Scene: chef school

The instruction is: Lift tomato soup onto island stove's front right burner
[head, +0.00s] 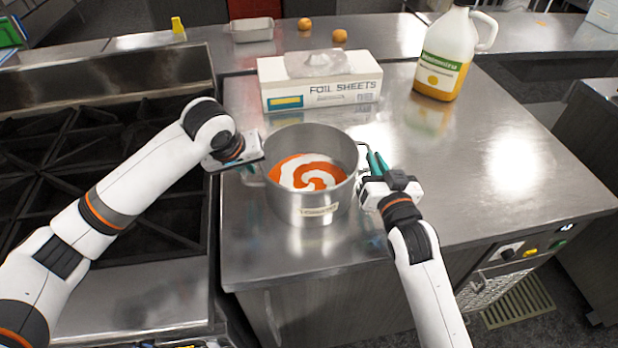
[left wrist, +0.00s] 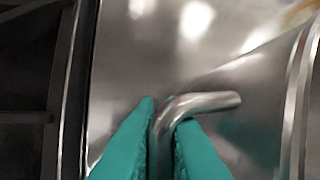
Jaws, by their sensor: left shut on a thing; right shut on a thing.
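The tomato soup (head: 308,173) is orange-red with a white swirl, inside a steel pot (head: 318,208) with a label on its front. The pot stands upright on the steel counter, right of the stove (head: 60,160) with its black grates. My left gripper (head: 250,165) is at the pot's left side. In the left wrist view its teal fingers (left wrist: 163,130) are shut around the bent metal handle (left wrist: 205,101). My right gripper (head: 372,170) is at the pot's right side, shut on the right handle, which is mostly hidden by the fingers.
A foil sheets box (head: 318,85) stands just behind the pot. A jug with yellow-orange liquid (head: 447,55) stands at the back right. A small metal tray (head: 251,30) and round orange items (head: 304,23) lie on the rear counter. The counter right of the pot is clear.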

